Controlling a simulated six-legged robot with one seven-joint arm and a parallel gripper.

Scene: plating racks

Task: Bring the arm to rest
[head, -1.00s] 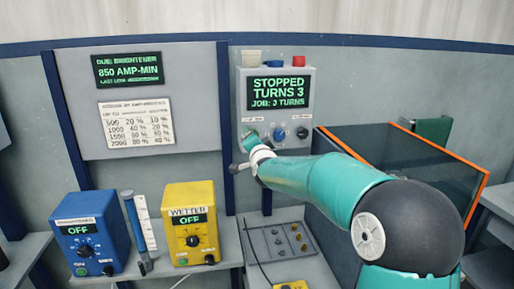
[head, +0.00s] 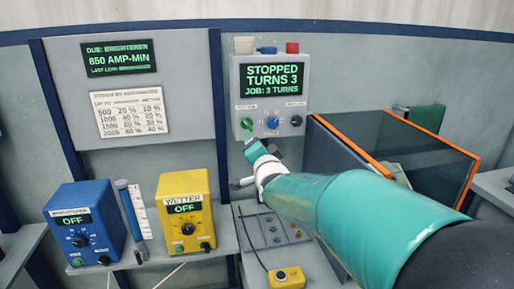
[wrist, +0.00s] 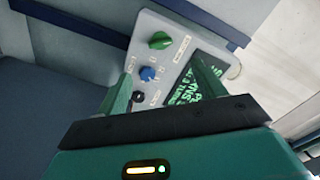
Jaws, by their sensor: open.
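My gripper (head: 252,160) is in front of and below the control box (head: 242,95) in the head view, apart from its knobs. In the wrist view its two green fingers (wrist: 163,88) are spread, with nothing between them that they hold. The control box has a green knob (wrist: 159,40), a blue knob (wrist: 148,74) and a black knob (wrist: 139,97). Its display (head: 271,78) reads STOPPED, TURNS 3, JOB: 3 TURNS. My arm reaches in from the lower right of the head view.
A tank with orange edges (head: 345,138) stands right of the box, close to my arm. A blue unit (head: 108,215) and a yellow unit (head: 184,212), both showing OFF, stand on the left shelf. A yellow pendant (head: 287,279) lies below my arm.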

